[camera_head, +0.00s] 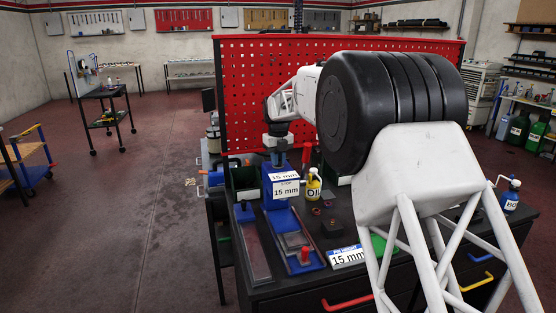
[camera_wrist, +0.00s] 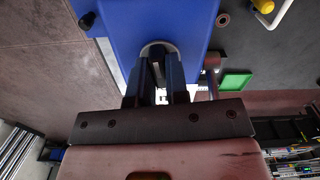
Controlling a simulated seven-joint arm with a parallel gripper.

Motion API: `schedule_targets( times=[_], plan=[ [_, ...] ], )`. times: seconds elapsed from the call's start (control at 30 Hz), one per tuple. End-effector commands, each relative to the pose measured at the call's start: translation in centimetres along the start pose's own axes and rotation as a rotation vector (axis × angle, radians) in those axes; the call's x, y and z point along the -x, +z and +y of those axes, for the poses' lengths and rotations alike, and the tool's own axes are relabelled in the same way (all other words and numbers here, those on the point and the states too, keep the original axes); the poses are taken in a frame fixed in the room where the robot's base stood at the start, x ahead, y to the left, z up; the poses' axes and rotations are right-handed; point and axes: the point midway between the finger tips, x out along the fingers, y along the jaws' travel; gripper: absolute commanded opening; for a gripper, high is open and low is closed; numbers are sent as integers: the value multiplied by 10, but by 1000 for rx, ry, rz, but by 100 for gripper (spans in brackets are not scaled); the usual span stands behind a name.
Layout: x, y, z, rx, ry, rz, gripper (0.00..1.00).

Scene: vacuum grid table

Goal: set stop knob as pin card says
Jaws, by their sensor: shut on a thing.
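The blue press-like fixture (camera_head: 281,215) stands on the dark bench, with a white label (camera_head: 286,185) that reads "15 mm", "STOP" and "15 mm". The pin card (camera_head: 347,257) lies at the bench front and reads "15 mm" under a blue header, likely "PIN HEIGHT". My gripper (camera_head: 279,158) is right above the fixture's head, pointing down. In the wrist view its fingers (camera_wrist: 158,85) are shut on the stop knob (camera_wrist: 158,48), a round grey part at the blue housing (camera_wrist: 140,22). The fingers hide most of the knob.
A yellow "Oil" bottle (camera_head: 313,185) stands right of the fixture. A red-knobbed part (camera_head: 305,255) sits on its base. A dark block (camera_head: 331,229) and small rings are nearby. The red pegboard (camera_head: 250,100) rises behind; a blue bottle (camera_head: 511,195) is far right.

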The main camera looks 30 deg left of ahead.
Motion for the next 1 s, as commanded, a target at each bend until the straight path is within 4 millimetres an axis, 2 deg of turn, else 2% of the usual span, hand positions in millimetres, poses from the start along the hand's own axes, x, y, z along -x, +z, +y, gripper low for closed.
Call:
schedule_targets(
  times=[0.5,0.53,0.67,0.7,1.0],
  plan=[
    [2,0,0,-27,-1,-2,0],
    [2,0,0,-27,-1,-2,18],
    [2,0,0,-27,0,-1,38],
    [1,0,0,-27,0,-1,40],
    [2,0,0,-26,0,-1,40]
  ],
)
